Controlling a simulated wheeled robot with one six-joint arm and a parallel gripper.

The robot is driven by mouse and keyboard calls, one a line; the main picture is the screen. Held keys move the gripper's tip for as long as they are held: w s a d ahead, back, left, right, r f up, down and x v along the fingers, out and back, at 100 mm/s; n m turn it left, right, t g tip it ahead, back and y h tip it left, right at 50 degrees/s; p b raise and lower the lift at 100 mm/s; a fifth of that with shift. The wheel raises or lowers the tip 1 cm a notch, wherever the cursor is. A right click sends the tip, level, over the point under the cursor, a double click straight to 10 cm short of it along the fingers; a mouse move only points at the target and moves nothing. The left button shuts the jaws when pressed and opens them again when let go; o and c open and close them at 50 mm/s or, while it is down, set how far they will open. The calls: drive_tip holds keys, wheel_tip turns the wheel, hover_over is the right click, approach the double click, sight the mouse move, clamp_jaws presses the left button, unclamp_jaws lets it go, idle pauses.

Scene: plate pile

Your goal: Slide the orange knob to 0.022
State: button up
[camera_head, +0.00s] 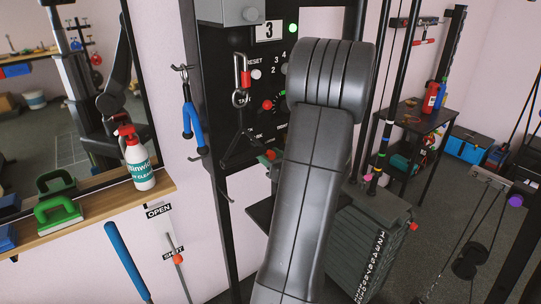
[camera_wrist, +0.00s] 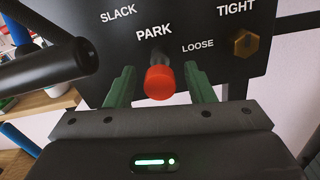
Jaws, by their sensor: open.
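An orange knob (camera_head: 178,258) sits on a thin rod on the wall at the lower left of the head view, close beside the SHUT label (camera_head: 173,253) and below the OPEN label (camera_head: 158,211). My gripper (camera_wrist: 160,73) is open in the wrist view, with its green fingers to either side of a red knob (camera_wrist: 160,83) on a dark stem under the word PARK. Gaps show between the red knob and both fingers. In the head view my arm hides most of the gripper area. The orange rod knob is not recognisable in the wrist view.
A dark panel (camera_wrist: 200,22) marked SLACK, PARK, LOOSE and TIGHT faces the gripper, with a brass hex nut (camera_wrist: 245,43) at right. A thick black bar (camera_wrist: 45,68) juts in at left. A shelf (camera_head: 90,216) holds a spray bottle (camera_head: 136,160) and green-handled brush (camera_head: 58,213).

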clamp_jaws()
drive_tip(key=shift+b+x, duration=0.35)
drive_tip(key=shift+x, duration=0.95)
unclamp_jaws()
drive_tip(key=shift+w+a, duration=0.1)
drive_tip(key=b+v, duration=0.1)
drive_tip(key=v, duration=1.3)
drive_tip(key=shift+b, duration=0.35)
